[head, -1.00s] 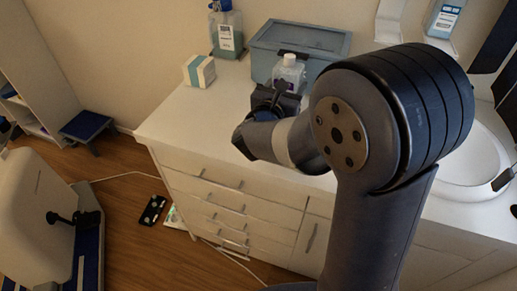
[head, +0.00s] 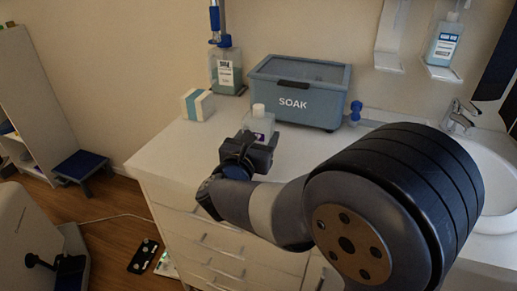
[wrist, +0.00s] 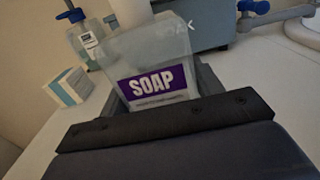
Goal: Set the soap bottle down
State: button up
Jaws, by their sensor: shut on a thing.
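The soap bottle (head: 260,122) is clear with a white cap and a purple label reading SOAP. My gripper (head: 250,147) is shut on it, at the counter's left part in front of the SOAK box. In the wrist view the soap bottle (wrist: 152,72) stands between the two fingers of my gripper (wrist: 160,92), slightly tilted in the picture. Its base is hidden by my gripper, so I cannot tell whether it touches the counter (head: 165,155).
The blue-grey SOAK box (head: 300,98) stands behind the bottle. A pump bottle (head: 226,72) and a small white-and-teal carton (head: 198,104) are to its left. A sink (head: 497,190) is at right. White counter is bare to the left and right of my gripper.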

jog(key=shift+f, duration=1.45)
jog(key=shift+f+b, duration=0.15)
jog(key=shift+b, duration=0.15)
jog(key=o, duration=1)
jog(key=shift+c, duration=0.2)
jog(key=shift+r, duration=0.2)
jog(key=v, duration=1.2)
